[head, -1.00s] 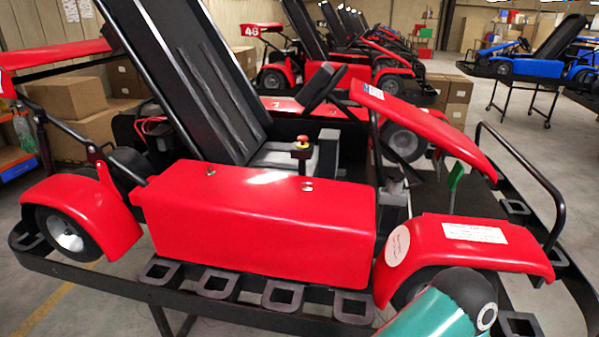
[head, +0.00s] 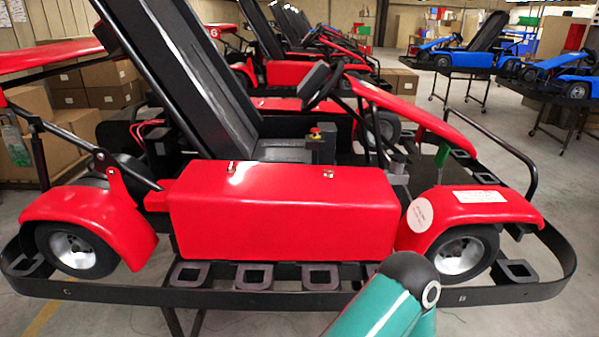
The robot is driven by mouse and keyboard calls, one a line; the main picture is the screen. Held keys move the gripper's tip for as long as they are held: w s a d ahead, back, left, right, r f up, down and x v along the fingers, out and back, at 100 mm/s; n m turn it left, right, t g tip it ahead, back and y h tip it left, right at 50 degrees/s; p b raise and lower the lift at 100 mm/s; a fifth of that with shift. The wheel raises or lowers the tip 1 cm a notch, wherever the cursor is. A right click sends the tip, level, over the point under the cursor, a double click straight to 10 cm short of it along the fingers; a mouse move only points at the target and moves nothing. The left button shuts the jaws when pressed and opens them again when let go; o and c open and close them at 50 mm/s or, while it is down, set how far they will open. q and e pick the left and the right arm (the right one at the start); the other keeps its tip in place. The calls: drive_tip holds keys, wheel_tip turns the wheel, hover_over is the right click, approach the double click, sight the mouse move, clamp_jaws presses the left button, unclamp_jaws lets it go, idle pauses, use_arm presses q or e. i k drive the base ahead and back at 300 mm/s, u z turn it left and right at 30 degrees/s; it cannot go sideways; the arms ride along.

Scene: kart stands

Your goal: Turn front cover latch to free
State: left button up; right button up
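A red kart on a stand fills the view, seen from its side. Its red side cover (head: 285,212) looks closed and has two small latches on its top edge, a left latch (head: 231,167) and a right latch (head: 328,173). They are too small to tell how each is turned. A red front fender (head: 485,208) with a white label and a round sticker covers the front wheel at right. I cannot tell from the picture which latch is the front cover's. Part of my teal and black arm (head: 385,305) shows at the bottom, below the cover. Neither gripper is in view.
The stand's black rail (head: 300,297) runs along the kart's near side, with several square pads. A black bar (head: 500,155) rises at the front right. A red emergency button (head: 315,132) sits by the seat. More karts and cardboard boxes (head: 105,85) stand behind.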

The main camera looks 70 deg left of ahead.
sight(327, 173)
drive_tip(key=u, duration=0.7)
drive_tip(key=k, duration=0.7)
drive_tip(key=u, duration=0.55)
drive_tip(key=i, duration=0.4)
drive_tip(key=u, duration=0.05)
